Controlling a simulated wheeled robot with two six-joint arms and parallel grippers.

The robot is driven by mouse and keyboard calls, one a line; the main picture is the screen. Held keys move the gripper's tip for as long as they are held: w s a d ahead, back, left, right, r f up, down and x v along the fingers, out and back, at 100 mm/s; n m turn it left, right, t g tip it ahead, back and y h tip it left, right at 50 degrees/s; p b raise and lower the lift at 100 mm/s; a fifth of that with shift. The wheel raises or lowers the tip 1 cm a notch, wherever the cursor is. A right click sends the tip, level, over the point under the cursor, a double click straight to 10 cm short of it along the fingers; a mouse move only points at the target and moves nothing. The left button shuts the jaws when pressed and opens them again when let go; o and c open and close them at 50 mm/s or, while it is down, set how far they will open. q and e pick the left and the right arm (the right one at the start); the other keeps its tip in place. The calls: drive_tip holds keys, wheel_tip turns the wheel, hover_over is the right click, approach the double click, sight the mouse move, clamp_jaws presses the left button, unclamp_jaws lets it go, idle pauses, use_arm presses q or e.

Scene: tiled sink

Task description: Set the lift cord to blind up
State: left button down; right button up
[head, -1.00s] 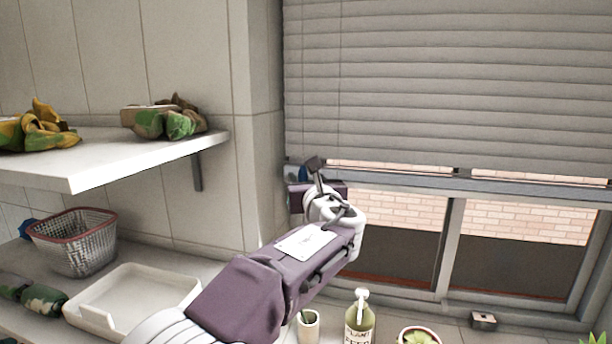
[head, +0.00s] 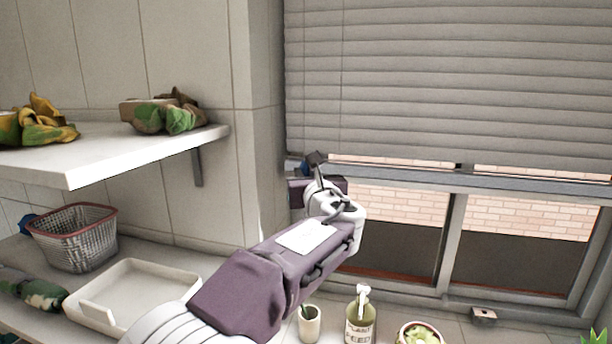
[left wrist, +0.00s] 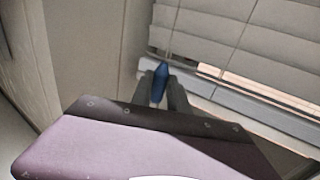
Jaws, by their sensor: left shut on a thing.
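The grey slatted blind (head: 450,80) hangs over the upper part of the window, its bottom edge above the brick view. My left gripper (head: 308,163) is at the blind's lower left corner, by the wall edge. In the left wrist view, my left gripper (left wrist: 168,92) is shut on the blue lift cord handle (left wrist: 160,82), which stands between the two dark fingers. A thin cord runs up from the handle in front of the slats. In the head view the handle is mostly hidden behind the gripper. My right gripper is not in view.
Below are a wire basket (head: 75,238) and a white tray (head: 140,290).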

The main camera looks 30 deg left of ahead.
use_arm(q)
drive_tip(key=shift+f, duration=0.15)
idle(0.8)
wheel_tip(320, 180, down, 15)
drive_tip(key=b, duration=1.4)
drive_tip(key=c, duration=1.6)
unclamp_jaws()
drive_tip(key=o, duration=0.3)
drive_tip(key=shift+s+d+r, duration=0.1)
drive_tip(key=shift+r, duration=0.1)
drive_tip(key=b+v, duration=0.1)
drive_tip(key=v, duration=0.8)
drive_tip(key=shift+d+b, duration=0.15)
drive_tip(key=shift+b, duration=0.2)
